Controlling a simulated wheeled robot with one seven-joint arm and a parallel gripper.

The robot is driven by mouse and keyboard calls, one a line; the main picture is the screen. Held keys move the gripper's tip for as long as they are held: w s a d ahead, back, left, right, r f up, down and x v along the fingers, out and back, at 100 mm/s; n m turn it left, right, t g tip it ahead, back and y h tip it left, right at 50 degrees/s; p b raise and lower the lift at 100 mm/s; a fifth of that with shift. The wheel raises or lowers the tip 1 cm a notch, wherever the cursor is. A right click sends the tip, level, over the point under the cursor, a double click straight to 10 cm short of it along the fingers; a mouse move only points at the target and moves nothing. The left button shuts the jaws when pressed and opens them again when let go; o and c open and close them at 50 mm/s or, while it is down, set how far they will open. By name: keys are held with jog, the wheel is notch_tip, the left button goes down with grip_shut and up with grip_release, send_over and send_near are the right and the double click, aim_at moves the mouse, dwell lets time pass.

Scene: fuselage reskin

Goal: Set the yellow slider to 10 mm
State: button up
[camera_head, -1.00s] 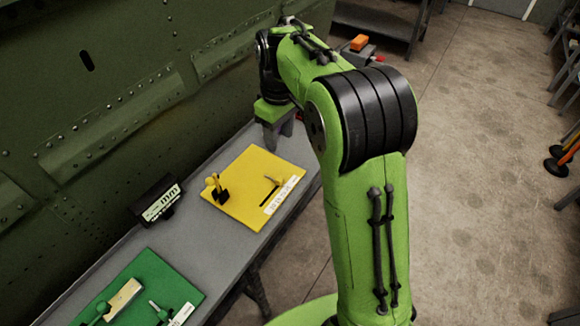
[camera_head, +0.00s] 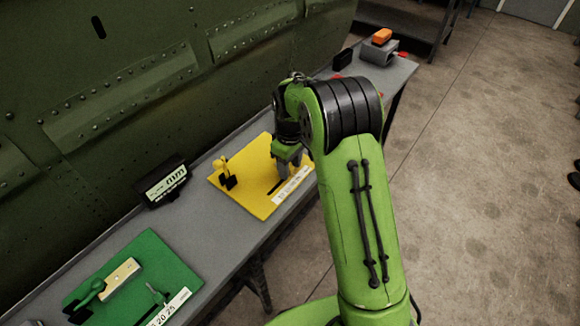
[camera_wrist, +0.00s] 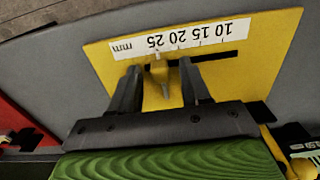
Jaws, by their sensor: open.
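The yellow slider (camera_wrist: 160,72) is a small upright knob on the yellow board (camera_wrist: 262,75) in the wrist view. It stands at the left end of the dark slot (camera_wrist: 220,55), near the 25 mark of the white mm scale (camera_wrist: 185,38); the 10 mark is toward the right end. My gripper (camera_wrist: 160,67) is open, one finger on each side of the slider, with gaps showing. In the head view my gripper (camera_head: 287,172) is over the yellow board (camera_head: 250,200) and hides the slider.
A yellow lever with a black base (camera_head: 228,178) stands on the board's left part. A black mm display (camera_head: 165,182) and a green board with fixtures (camera_head: 170,262) are farther left on the grey bench (camera_head: 225,245). The green riveted panel (camera_head: 140,70) rises behind the bench.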

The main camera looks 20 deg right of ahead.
aim_at(272, 191)
jog(key=shift+c, duration=0.2)
grip_shut()
jog(key=s+a, duration=0.1)
jog(key=a, duration=0.1)
jog(key=s+a, duration=0.2)
jog(key=s+a+b, duration=0.1)
jog(key=a, duration=0.1)
jog(key=shift+s+a, duration=0.1)
jog(key=shift+s, duration=0.1)
jog(key=shift+o, duration=0.2)
grip_release()
jog(key=shift+s+a, duration=0.15)
